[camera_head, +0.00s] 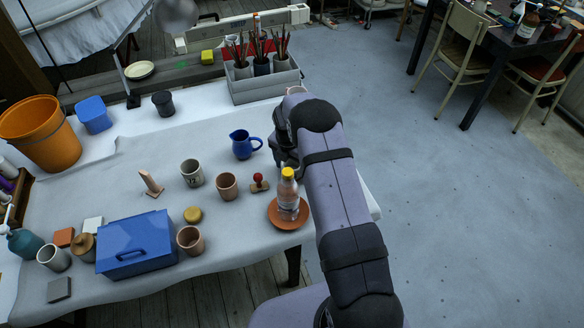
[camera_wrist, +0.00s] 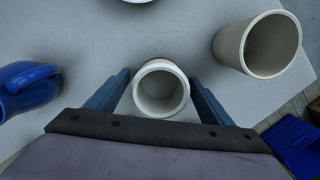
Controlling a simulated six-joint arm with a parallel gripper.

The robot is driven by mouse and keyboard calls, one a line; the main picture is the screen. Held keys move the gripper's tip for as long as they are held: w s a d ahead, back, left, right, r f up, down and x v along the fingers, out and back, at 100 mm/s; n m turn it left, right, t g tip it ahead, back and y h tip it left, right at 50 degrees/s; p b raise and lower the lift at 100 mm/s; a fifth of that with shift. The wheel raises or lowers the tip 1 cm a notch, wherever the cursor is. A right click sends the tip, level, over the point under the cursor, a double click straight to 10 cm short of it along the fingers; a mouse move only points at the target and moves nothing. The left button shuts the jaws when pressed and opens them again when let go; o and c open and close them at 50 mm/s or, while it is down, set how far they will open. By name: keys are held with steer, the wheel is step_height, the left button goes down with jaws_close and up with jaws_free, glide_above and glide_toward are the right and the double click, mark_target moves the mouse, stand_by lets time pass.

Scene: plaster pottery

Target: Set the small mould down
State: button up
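The small mould (camera_wrist: 160,90) is a pale, round, hollow cup, seen from above in the wrist view with its open mouth toward the camera. My gripper (camera_wrist: 160,77) has one blue finger on each side, close against its walls, and appears shut on it. The wrist view does not show clearly whether its base touches the pale table (camera_wrist: 95,45). In the head view my arm hides the mould and most of my gripper.
A larger pale cup (camera_wrist: 262,45) stands to the right in the wrist view, a blue jug (camera_wrist: 28,85) to the left, a blue box (camera_wrist: 296,145) at lower right. In the head view, a bottle (camera_head: 288,195) on a terracotta saucer (camera_head: 276,223) stands beside my arm; a grey crate (camera_head: 264,88) stands behind.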

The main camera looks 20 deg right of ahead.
step_height(320, 180, up, 12)
steer(key=a+b, duration=0.1)
steer(key=b, duration=0.2)
steer(key=shift+s+r, duration=0.15)
steer(key=shift+s, duration=0.3)
stand_by(0.5)
